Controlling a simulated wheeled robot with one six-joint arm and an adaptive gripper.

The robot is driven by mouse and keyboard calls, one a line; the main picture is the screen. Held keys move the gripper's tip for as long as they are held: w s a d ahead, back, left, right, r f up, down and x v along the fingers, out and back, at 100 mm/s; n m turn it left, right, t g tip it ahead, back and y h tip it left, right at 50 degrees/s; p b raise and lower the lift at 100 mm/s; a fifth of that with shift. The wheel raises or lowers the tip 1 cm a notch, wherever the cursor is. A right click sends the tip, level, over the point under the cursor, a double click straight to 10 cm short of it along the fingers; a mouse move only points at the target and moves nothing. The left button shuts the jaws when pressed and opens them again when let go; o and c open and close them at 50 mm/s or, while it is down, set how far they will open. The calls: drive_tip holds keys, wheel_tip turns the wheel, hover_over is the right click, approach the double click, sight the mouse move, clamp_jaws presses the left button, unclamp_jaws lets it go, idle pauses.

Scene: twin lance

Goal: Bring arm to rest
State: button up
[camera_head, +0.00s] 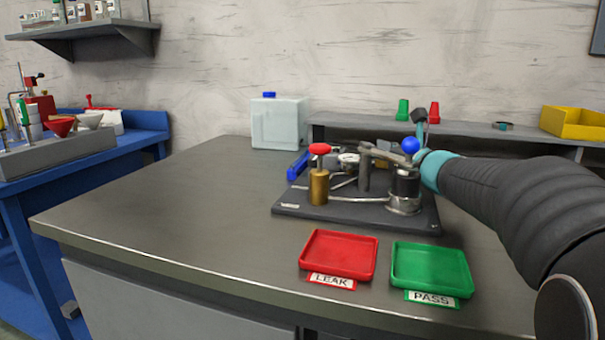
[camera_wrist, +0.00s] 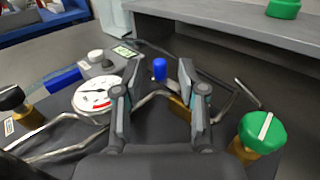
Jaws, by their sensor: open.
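My arm reaches in from the right in the head view, over the dark test rig plate (camera_head: 345,213). My gripper shows in the wrist view (camera_wrist: 158,72) with its two fingers apart and nothing visible between them but the rig below and beyond. A round white gauge (camera_wrist: 92,95) is left of the fingers, and a green-topped brass valve (camera_wrist: 262,133) is to their right. A small blue-capped part (camera_wrist: 160,69) shows beyond the gap. In the head view, my wrist's teal part is beside a blue ball (camera_head: 410,145), and the fingers are hard to make out.
A red-topped brass valve (camera_head: 319,175) stands on the rig's left. A red LEAK tray (camera_head: 338,232) and a green PASS tray (camera_head: 431,246) sit empty in front. A pale jug (camera_head: 279,122) stands behind. The bench's left side (camera_head: 170,220) is clear.

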drive_tip(key=shift+x, duration=1.8)
